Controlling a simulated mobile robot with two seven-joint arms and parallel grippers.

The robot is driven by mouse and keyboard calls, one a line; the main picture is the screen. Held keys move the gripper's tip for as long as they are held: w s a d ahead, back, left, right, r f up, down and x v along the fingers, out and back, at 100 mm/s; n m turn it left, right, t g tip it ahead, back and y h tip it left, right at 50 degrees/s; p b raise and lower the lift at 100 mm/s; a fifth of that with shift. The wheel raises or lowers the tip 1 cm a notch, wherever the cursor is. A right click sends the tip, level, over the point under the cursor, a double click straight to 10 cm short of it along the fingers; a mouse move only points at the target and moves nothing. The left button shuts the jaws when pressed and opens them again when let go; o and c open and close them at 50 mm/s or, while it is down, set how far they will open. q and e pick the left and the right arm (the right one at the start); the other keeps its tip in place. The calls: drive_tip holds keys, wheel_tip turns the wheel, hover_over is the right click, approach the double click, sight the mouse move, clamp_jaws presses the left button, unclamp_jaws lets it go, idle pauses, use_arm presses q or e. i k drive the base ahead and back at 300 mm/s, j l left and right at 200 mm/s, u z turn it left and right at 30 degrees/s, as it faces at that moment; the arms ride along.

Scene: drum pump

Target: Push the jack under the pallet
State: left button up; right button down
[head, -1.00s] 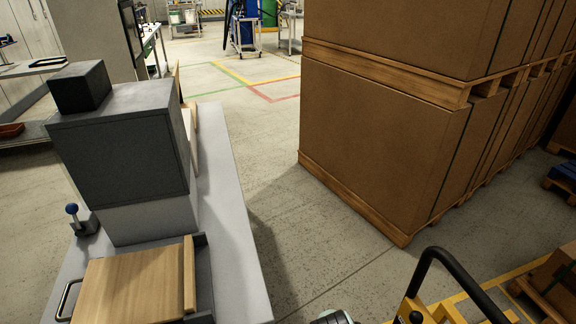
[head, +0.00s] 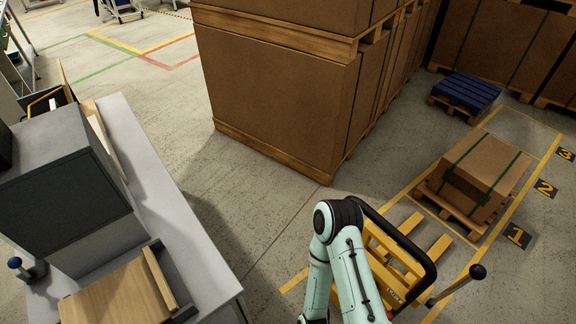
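A yellow pallet jack (head: 392,262) with a black loop handle stands at the lower right of the head view. Its forks point toward a wooden pallet (head: 449,208) that carries a strapped cardboard box (head: 482,176). Neither gripper shows clearly.
Tall stacked cartons on pallets (head: 277,105) stand left of the lane. A blue pallet (head: 465,92) lies behind the loaded one. A grey workbench (head: 190,225) with a machine and wooden board fills the left. Clear floor lies between bench and cartons.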

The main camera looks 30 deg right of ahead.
sight(395, 296)
drive_tip(key=z, duration=2.25)
